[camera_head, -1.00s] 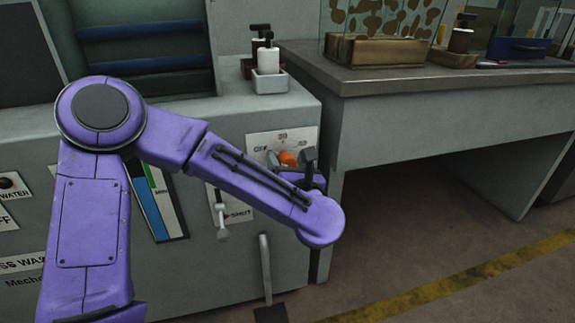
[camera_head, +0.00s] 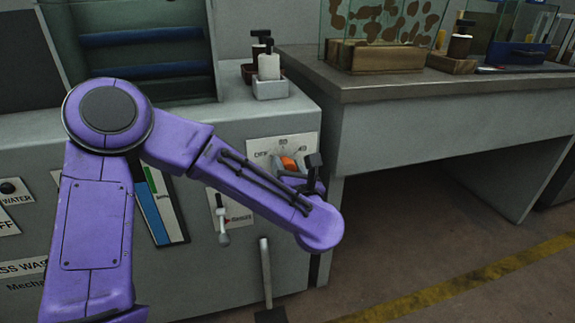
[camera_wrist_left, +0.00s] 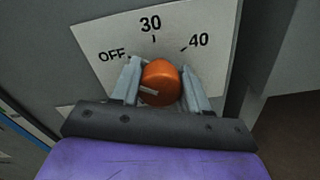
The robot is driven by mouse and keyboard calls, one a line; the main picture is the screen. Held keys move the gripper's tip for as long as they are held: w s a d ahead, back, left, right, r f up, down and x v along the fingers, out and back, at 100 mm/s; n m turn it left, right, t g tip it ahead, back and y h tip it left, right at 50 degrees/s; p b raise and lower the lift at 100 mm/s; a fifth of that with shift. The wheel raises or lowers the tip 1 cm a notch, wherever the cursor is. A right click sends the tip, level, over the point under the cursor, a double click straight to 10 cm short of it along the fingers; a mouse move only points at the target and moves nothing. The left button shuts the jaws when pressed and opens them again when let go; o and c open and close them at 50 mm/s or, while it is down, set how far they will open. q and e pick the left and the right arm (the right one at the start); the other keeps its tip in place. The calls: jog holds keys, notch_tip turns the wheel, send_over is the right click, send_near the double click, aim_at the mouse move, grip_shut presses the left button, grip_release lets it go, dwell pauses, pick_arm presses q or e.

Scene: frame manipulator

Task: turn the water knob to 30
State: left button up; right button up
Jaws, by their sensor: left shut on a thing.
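The water knob (camera_head: 290,163) is a round orange knob on a white dial plate (camera_wrist_left: 205,40) marked OFF, 30 and 40. It also shows in the left wrist view (camera_wrist_left: 160,76). A pale line on its face runs to the left and slightly up, not up toward the 30 mark. My left gripper (camera_wrist_left: 162,86) is shut on the knob, with one grey finger on each side of it. In the head view the gripper (camera_head: 289,168) is partly hidden by my purple forearm. My right gripper is not in view.
A small lever (camera_head: 222,238) sits below and left of the dial, and a grey handle (camera_head: 265,272) stands lower down. A grey table (camera_head: 440,88) is to the right.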

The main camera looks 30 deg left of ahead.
pick_arm(q)
jog(key=m+p, duration=0.1)
jog(key=m, duration=0.1)
jog(key=m+p, duration=0.4)
jog(key=shift+w+d+r, duration=0.1)
jog(key=shift+r, duration=0.25)
jog(key=shift+f+m+p, duration=0.15)
jog(key=shift+m+p, duration=0.85)
jog(key=shift+m, duration=0.15)
jog(key=shift+f+m+p, duration=0.1)
jog(key=shift+m+p, duration=0.9)
jog(key=shift+m, duration=0.15)
jog(key=o, duration=1)
jog(key=shift+w+d+f, duration=0.1)
jog(key=p+v, duration=0.1)
jog(key=v, duration=0.9)
jog(key=shift+s+d, duration=0.15)
jog(key=shift+s, duration=0.15)
jog(key=shift+m, duration=0.3)
